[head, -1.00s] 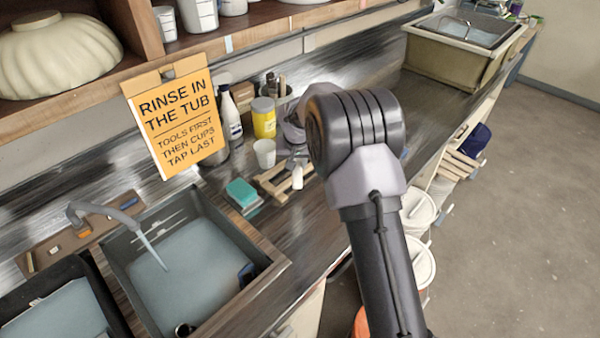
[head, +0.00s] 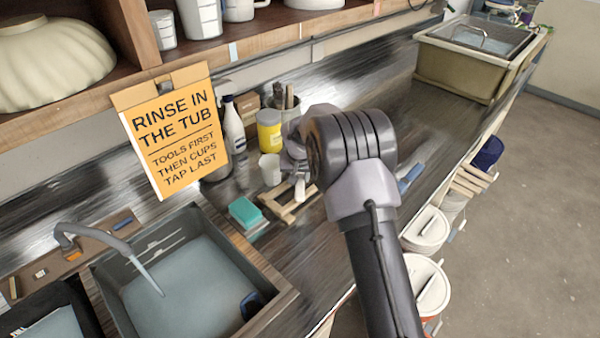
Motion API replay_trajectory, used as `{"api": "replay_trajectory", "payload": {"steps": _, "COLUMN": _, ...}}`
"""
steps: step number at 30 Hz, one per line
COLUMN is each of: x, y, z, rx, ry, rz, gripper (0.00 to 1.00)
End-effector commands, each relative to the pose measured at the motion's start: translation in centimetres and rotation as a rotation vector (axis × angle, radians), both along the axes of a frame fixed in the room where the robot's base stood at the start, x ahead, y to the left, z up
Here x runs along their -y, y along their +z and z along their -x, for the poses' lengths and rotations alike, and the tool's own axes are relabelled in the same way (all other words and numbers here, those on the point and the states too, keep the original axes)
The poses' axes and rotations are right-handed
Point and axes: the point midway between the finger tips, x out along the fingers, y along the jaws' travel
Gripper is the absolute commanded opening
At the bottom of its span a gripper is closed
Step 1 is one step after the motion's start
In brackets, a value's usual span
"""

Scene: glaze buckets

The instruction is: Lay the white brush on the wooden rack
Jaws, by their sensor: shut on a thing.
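The wooden rack (head: 272,206) is a small slatted frame lying on the counter, left of my arm. My gripper (head: 299,180) is over the rack's right part, and my own wrist and arm partly hide it. It is shut on the white brush (head: 300,191), of which only a short, pale, roughly upright piece shows below the jaws. I cannot tell whether the brush touches the rack.
A teal sponge (head: 245,211) lies left of the rack. A white cup (head: 270,169), a yellow-labelled jar (head: 269,131) and a spray bottle (head: 233,128) stand behind it. A water-filled sink tub (head: 190,285) is at lower left. A blue item (head: 411,178) lies right of my arm.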

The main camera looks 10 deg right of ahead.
Motion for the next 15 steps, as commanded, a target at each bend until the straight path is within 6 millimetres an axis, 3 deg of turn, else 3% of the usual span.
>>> {"api": "replay_trajectory", "payload": {"steps": 15, "x": 0.0, "y": -0.4, "z": -0.01, "rx": 0.0, "ry": 0.0, "rz": 0.0, "gripper": 0.0}}
